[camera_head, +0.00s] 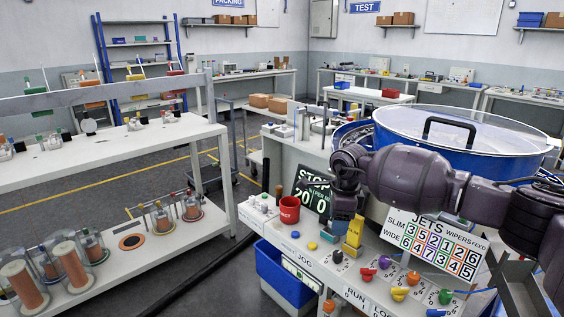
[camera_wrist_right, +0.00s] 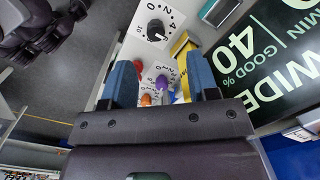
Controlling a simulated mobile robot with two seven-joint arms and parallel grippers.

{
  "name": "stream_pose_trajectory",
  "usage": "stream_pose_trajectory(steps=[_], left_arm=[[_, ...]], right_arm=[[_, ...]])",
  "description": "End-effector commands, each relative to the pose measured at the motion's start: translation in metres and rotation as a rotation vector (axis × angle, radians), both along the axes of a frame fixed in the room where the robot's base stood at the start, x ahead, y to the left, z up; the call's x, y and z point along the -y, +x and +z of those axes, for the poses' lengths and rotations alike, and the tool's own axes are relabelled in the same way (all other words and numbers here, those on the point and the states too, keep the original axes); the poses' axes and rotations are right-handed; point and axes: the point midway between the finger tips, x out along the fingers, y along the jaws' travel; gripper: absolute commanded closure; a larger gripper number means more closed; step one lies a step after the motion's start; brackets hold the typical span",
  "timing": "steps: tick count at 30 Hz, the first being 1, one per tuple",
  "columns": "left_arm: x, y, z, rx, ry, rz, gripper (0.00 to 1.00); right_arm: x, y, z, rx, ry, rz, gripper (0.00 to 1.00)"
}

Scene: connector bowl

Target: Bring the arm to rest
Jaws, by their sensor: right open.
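My right arm comes in from the right in the head view, in front of the large blue bowl with a clear lid (camera_head: 470,165). My right gripper (camera_head: 341,228) points down over the control panel, beside an upright yellow part (camera_head: 354,236). In the wrist view my right gripper (camera_wrist_right: 161,80) has its two blue fingers apart. A purple knob (camera_wrist_right: 162,83) and an orange knob (camera_wrist_right: 146,100) show beyond the gap between them. Nothing is seen held. My left gripper is in neither view.
A red mug (camera_head: 289,210) and a black display board (camera_head: 311,193) stand left of the gripper. The JETS placard (camera_head: 437,243) and several coloured knobs stand to the right. A blue bin (camera_head: 285,278) hangs at the bench front. Open floor lies left of the bench.

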Motion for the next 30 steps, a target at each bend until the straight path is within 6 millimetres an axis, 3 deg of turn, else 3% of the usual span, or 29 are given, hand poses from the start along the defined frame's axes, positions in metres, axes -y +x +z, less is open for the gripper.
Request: stream_pose_trajectory(steps=[5,12,16,19,23,30], left_arm=[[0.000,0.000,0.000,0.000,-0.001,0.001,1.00],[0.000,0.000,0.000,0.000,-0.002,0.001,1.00],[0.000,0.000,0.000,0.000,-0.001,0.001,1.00],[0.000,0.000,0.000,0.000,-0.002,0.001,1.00],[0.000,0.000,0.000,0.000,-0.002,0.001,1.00],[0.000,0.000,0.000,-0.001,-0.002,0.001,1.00]], right_arm=[[-0.055,0.007,0.016,0.064,0.304,-0.112,0.46],[-0.165,-0.008,0.093,0.004,0.914,-0.293,0.46],[-0.203,-0.027,0.120,-0.153,1.246,-0.462,0.46],[-0.216,-0.038,0.134,-0.321,1.486,-0.642,0.46],[-0.210,-0.045,0.137,-0.544,1.720,-0.897,0.46],[-0.171,-0.051,0.107,-0.918,1.978,-1.377,0.46]])
